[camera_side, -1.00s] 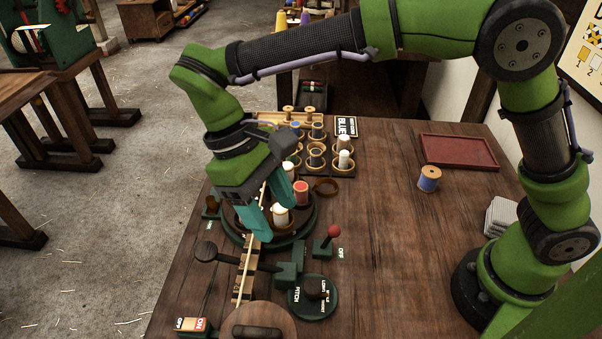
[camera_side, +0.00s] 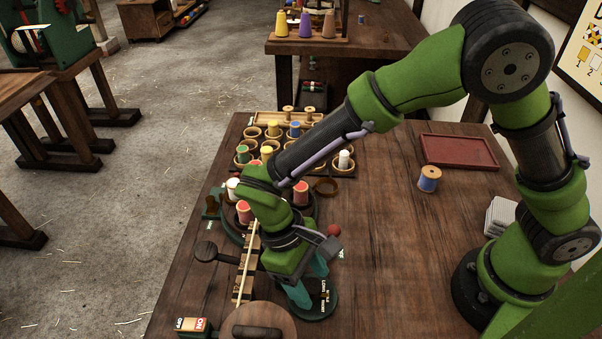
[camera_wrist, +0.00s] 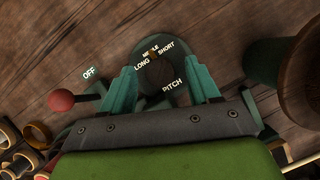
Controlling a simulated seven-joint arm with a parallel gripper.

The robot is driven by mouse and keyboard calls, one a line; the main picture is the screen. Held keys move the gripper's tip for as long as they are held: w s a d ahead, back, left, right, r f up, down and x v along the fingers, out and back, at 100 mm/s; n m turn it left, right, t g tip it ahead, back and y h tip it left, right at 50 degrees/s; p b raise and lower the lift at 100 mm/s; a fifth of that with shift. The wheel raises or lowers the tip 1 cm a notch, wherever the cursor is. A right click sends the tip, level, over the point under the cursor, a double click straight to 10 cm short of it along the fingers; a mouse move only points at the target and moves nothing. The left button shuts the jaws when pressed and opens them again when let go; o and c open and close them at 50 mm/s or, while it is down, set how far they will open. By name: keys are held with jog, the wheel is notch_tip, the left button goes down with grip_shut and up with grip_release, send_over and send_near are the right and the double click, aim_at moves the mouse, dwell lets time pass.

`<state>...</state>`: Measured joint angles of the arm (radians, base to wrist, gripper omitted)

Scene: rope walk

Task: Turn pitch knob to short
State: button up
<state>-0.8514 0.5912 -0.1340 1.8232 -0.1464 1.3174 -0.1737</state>
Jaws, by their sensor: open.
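The pitch knob is a dark round knob (camera_wrist: 157,74) on a green round base. Its labels read LONG, MIDDLE and SHORT, with PITCH below. In the wrist view a small yellowish mark shows at its top, by MIDDLE. My gripper (camera_wrist: 163,84) is open, its two teal fingers on either side of the knob; I cannot tell whether they touch it. In the side view my gripper (camera_side: 311,290) points down over the dial base (camera_side: 322,309), and its fingers and wrist hide most of the knob.
A red-balled lever (camera_wrist: 61,100) marked OFF stands left of the dial in the wrist view. In the side view, a dark-knobbed crank (camera_side: 206,251), a wooden disc (camera_side: 258,324) and an ON/OFF switch (camera_side: 192,325) are close by.

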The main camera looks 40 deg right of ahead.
jog(key=shift+f, duration=0.15)
jog(key=shift+c, duration=0.4)
jog(key=c, duration=1)
jog(key=shift+o, duration=0.2)
jog(key=shift+m, duration=0.4)
jog(key=m+y, duration=0.1)
jog(key=m, duration=0.2)
jog(key=shift+d, duration=0.15)
jog(key=shift+d+m+y, duration=0.1)
jog(key=shift+m+y, duration=1)
jog(key=shift+m, duration=1.4)
jog(key=o, duration=1)
